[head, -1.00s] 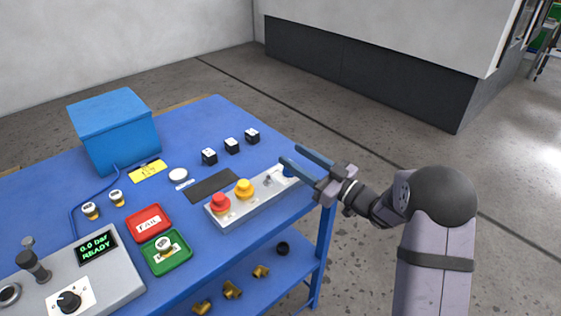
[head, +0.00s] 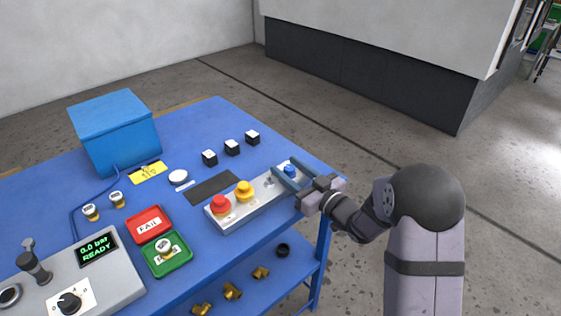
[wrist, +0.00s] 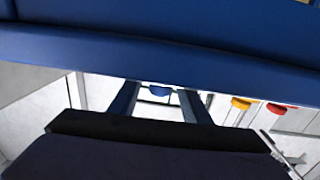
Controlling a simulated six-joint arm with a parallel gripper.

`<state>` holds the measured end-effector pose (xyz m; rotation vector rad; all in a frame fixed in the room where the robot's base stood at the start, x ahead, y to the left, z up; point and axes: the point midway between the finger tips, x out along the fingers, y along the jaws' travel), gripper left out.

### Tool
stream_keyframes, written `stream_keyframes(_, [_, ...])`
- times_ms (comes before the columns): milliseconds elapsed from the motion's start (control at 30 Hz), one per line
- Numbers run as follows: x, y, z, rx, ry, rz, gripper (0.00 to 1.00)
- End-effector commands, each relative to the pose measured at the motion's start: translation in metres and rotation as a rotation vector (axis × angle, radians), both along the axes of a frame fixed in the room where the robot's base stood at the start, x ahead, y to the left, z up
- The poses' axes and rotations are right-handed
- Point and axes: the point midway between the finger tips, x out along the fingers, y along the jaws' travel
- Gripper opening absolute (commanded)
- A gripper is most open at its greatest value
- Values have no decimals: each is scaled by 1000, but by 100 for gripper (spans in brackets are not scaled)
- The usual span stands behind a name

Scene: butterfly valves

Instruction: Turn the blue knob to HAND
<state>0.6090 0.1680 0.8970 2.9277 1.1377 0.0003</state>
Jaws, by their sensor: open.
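The blue knob (head: 289,171) sits at the far right end of a grey control box (head: 243,213) on the table. My gripper (head: 284,167) is open, with its two blue-grey fingers on either side of the knob. In the wrist view the knob (wrist: 160,91) shows between the two fingers (wrist: 157,93). I cannot tell whether either finger touches it. The knob's pointing direction and the HAND marking are too small to read.
A yellow button (head: 244,190) and a red button (head: 221,204) stand on the same box, left of the knob. Several black-and-white blocks (head: 232,147) lie behind it. The blue table (head: 215,110) ends just right of the box. A dark flat plate (head: 211,187) lies behind the box.

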Motion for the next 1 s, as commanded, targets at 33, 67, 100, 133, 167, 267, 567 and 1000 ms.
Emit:
stream_keyframes(33, [5, 6, 0, 0, 1, 3, 43])
stream_keyframes(67, [8, 9, 1, 0, 0, 4, 43])
stream_keyframes(100, [11, 12, 0, 1, 1, 3, 43])
stream_keyframes(133, [14, 14, 0, 1, 1, 2, 43])
stream_keyframes(167, [16, 16, 0, 0, 1, 1, 43])
stream_keyframes(267, [22, 22, 0, 0, 0, 2, 43])
stream_keyframes(567, [28, 25, 0, 1, 1, 0, 43])
stream_keyframes(1000, [27, 25, 0, 0, 0, 5, 2])
